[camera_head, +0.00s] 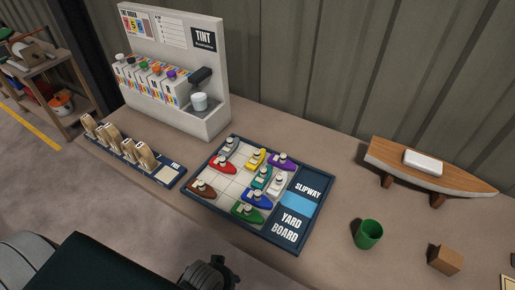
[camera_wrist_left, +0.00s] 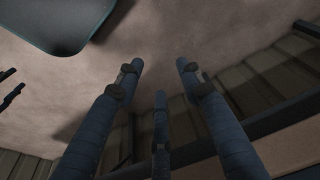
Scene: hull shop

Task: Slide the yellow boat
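The yellow boat (camera_head: 255,159) sits in the upper middle of the yard board (camera_head: 265,233), between a grey-white boat (camera_head: 228,146) and the purple boat (camera_head: 283,162). A green boat (camera_head: 261,178) is just below it. The board's slipway strip (camera_head: 297,205) on the right is pale blue and bare. My left gripper (camera_wrist_left: 160,65) is open and empty in the left wrist view, over bare floor and away from the board. A dark part of mine is cut off at the bottom of the head view; I cannot tell which arm it belongs to. My right gripper is not identifiable.
A tint dispenser (camera_head: 210,125) with a cup stands behind the board. A rack of wooden pieces (camera_head: 145,157) is left of it. A green cup (camera_head: 368,234), a wooden block (camera_head: 445,260) and a wooden hull model (camera_head: 440,180) are to the right. The bench between them is clear.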

